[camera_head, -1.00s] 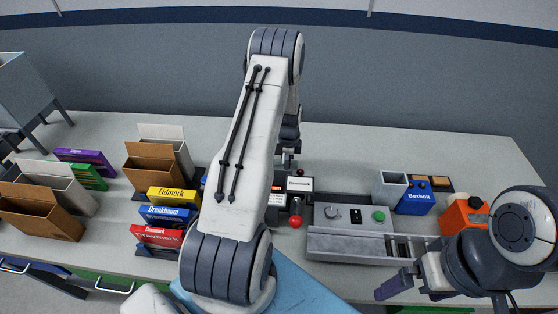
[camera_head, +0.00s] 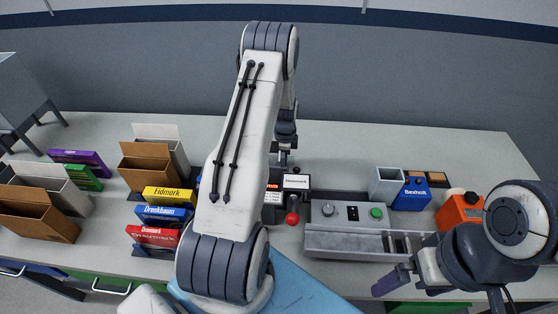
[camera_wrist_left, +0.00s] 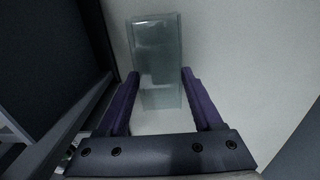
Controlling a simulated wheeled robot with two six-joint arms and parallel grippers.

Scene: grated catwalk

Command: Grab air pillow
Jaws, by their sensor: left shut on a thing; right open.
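The air pillow (camera_wrist_left: 156,48) is a pale, see-through, greenish strip in the left wrist view, between and beyond the purple fingers of my left gripper (camera_wrist_left: 158,74). The left gripper is shut on it, one finger along each side. In the head view my left arm reaches to the back of the bench, and the pillow cannot be made out there. My right gripper (camera_head: 392,282) is open and empty at the front right edge of the bench.
On the bench (camera_head: 345,150) stand open brown boxes (camera_head: 150,165), a yellow Eidmark box (camera_head: 168,195), a grey sealing machine (camera_head: 350,230), a blue Bexholt box (camera_head: 412,194) and an orange container (camera_head: 459,210). A dark panel (camera_wrist_left: 50,60) is close left of the left gripper.

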